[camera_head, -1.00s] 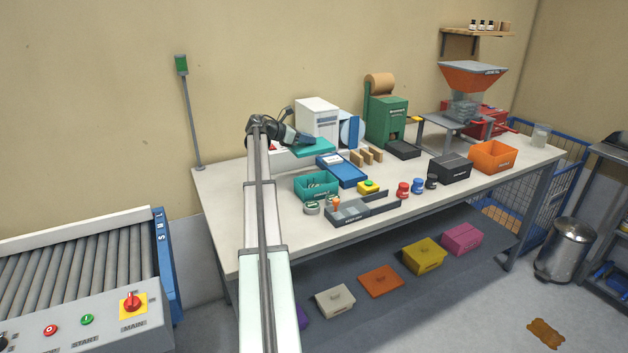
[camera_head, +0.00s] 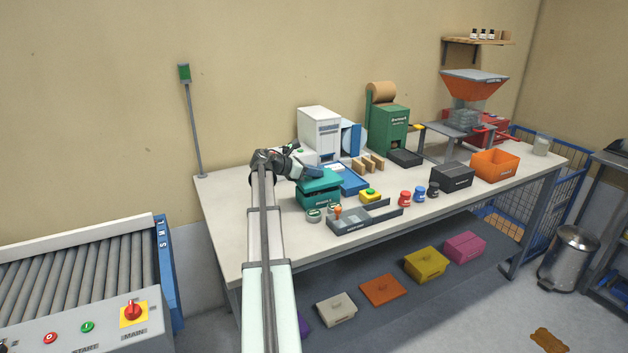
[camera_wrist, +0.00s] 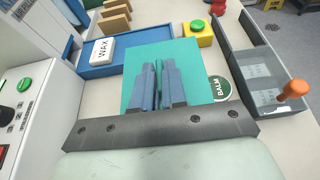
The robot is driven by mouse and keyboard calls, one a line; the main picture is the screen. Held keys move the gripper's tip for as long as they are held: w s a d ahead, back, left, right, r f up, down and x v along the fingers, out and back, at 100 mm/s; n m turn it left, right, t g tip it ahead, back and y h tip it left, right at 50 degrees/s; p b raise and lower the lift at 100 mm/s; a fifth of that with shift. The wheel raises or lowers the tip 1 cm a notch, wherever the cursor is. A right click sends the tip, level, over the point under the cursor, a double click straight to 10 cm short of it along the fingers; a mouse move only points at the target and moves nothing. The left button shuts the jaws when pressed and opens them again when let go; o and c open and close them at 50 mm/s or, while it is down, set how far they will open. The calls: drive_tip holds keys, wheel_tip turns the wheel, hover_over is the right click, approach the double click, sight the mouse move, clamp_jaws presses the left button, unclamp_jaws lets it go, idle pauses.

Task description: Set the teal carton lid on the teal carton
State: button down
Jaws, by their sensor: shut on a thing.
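My gripper (camera_wrist: 158,85) is shut on the teal carton lid (camera_head: 319,181), a flat teal panel that also shows below the fingers in the wrist view (camera_wrist: 185,60). In the head view the lid is over the teal carton (camera_head: 318,199) near the left part of the bench. The lid looks slightly tilted, and a gap to the carton's rim cannot be made out clearly. The inside of the carton is covered by the lid. In the wrist view the lid hides the carton.
A blue tray (camera_head: 353,184) with a white WAX block (camera_wrist: 102,49) lies behind the carton.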

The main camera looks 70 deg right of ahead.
sight(309, 180)
drive_tip(key=shift+f, duration=1.5)
drive_tip(key=shift+f, duration=0.45)
drive_tip(key=c, duration=1.2)
unclamp_jaws()
drive_tip(key=shift+r, duration=0.5)
drive_tip(key=v, duration=1.2)
